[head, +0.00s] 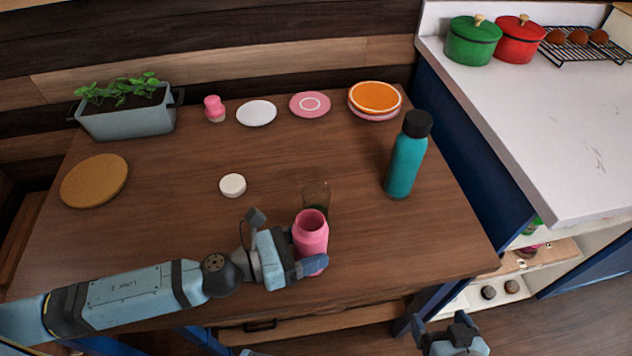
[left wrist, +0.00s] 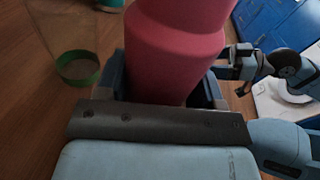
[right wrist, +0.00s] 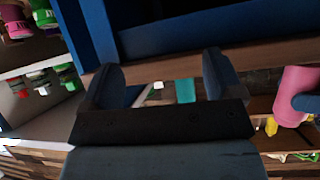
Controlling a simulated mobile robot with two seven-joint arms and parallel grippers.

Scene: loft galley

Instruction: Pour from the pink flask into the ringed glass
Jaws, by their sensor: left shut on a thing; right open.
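The pink flask (head: 311,236) is open at the top and looks upright near the table's front edge. My left gripper (head: 297,268) is shut around its body. The flask fills the middle of the left wrist view (left wrist: 175,50) and shows at the right of the right wrist view (right wrist: 297,92). The clear ringed glass (head: 316,194) stands just behind the flask, partly hidden by it; its green band shows in the left wrist view (left wrist: 78,68). I cannot tell whether the flask touches the table. My right gripper (head: 452,335) is open and empty, beyond the table's front right edge.
A white lid (head: 232,185) lies left of the glass. A teal bottle (head: 407,155) with a black cap stands to the right. Plates (head: 257,113), a small pink jar (head: 214,108) and a planter (head: 125,110) line the back. A round brown board (head: 95,181) lies left.

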